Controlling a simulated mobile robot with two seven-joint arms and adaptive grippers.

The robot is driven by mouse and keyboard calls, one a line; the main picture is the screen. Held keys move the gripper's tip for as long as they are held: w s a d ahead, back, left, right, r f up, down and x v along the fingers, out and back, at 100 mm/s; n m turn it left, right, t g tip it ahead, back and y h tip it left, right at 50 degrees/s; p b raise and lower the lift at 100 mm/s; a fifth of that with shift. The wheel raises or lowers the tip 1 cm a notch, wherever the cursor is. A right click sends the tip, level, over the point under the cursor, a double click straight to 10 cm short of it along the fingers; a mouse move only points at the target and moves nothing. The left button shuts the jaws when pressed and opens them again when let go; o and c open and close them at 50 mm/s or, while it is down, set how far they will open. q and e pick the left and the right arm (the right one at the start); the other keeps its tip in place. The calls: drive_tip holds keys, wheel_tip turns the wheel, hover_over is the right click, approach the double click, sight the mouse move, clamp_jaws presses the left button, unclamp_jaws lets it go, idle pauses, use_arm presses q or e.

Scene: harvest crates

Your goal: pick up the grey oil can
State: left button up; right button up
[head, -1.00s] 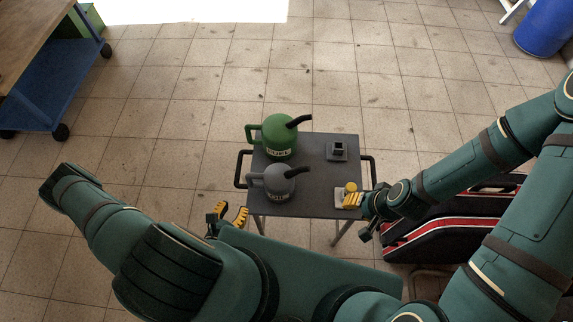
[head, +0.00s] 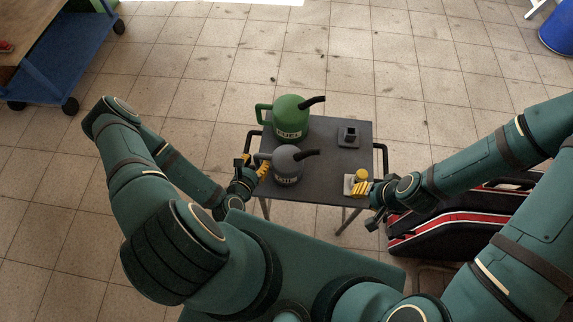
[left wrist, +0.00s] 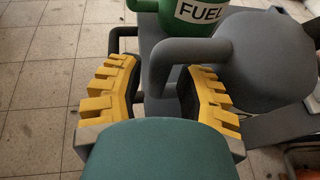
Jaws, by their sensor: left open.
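The grey oil can (head: 288,166) stands upright on a dark cart top, with a black spout pointing right. Its handle (left wrist: 158,66) faces left, and its grey body (left wrist: 262,60) fills the right of the left wrist view. My left gripper (head: 256,164) is at the cart's left edge, open. In the left wrist view its yellow fingers (left wrist: 162,84) stand apart, with the handle between them, nearer the right finger. Whether a finger touches the handle I cannot tell. My right gripper (head: 366,188) is at the cart's right edge, beside a yellow knob; its jaw opening is unclear.
A green fuel can (head: 290,120) stands right behind the grey can. The yellow knob (head: 361,174) on a pale plate and a small dark square block (head: 349,136) are on the right of the cart top (head: 325,145). Black-and-red cases (head: 440,228) lie right of the cart.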

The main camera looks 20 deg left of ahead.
use_arm(q)
drive_tip(key=shift+w+f, duration=0.15)
drive_tip(key=shift+w, duration=0.4)
clamp_jaws()
wheel_tip(320, 180, up, 9)
drive_tip(key=p, duration=0.2)
drive_tip(key=shift+p, duration=0.4)
drive_tip(key=shift+r, duration=0.5)
